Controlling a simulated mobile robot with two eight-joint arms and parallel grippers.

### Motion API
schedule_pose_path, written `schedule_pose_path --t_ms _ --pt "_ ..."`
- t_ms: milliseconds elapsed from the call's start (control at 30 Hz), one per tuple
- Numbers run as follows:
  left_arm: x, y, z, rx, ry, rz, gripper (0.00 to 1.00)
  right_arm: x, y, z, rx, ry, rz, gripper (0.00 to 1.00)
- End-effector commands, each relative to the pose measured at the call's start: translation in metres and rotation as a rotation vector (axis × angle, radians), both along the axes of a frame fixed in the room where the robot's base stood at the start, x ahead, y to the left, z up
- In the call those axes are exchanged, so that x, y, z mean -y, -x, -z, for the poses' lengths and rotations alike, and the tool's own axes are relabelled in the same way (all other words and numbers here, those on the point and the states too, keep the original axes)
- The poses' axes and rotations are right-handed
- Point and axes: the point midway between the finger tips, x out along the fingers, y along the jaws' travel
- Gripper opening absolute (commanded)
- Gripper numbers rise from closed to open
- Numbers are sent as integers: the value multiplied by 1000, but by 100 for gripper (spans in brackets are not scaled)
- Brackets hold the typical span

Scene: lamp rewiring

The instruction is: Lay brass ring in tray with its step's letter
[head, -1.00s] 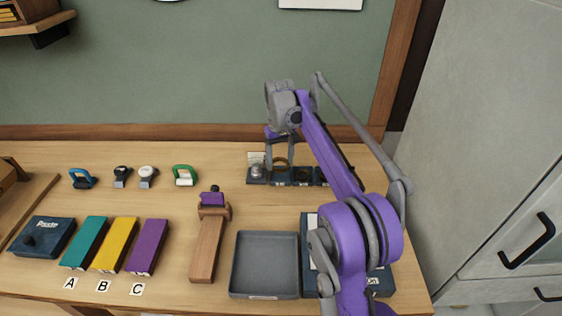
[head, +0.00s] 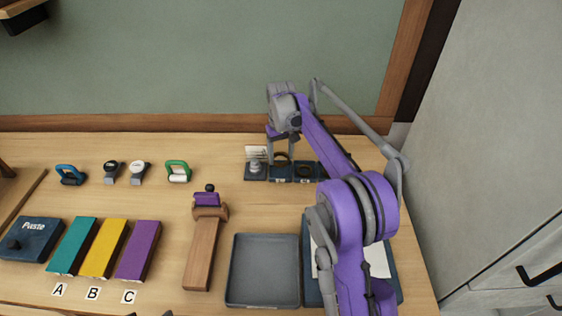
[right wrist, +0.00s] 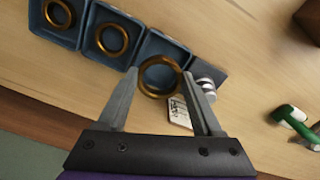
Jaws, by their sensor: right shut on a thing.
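My right gripper (head: 281,158) is shut on a brass ring (right wrist: 160,76), one finger on each side of it. The ring appears to be over the bin nearest the silver part, slightly above it. More brass rings lie in the neighbouring bins in the right wrist view, one in the middle bin (right wrist: 112,39) and one in the end bin (right wrist: 60,14). A grey tray (head: 262,303) stands empty at the front, and its letter is not readable. Small grey tips at the bottom edge of the head view may be my left gripper (head: 149,314).
Teal (head: 72,246), yellow (head: 104,247) and purple (head: 139,250) blocks stand behind letter cards A, B and C. A wooden stand (head: 203,255) is left of the tray. A dark board with paper (head: 378,262) lies to its right, partly behind my arm. A silver part (right wrist: 203,88) sits beside the bins.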

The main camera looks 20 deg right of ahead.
Motion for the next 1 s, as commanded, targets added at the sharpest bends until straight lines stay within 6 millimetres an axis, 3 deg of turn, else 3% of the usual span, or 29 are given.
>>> schedule_pose_path --t_ms 200,933,967,1000 --pt "0 1 2 -1 0 0 100 0 0 28 0 0 0 4" --pt "0 3 9 -6 0 0 100 0 0 40 0 0 0 4" --pt "0 3 9 -6 0 0 100 0 0 39 0 0 0 72" --pt "0 3 9 -6 0 0 100 0 0 39 0 0 0 80"
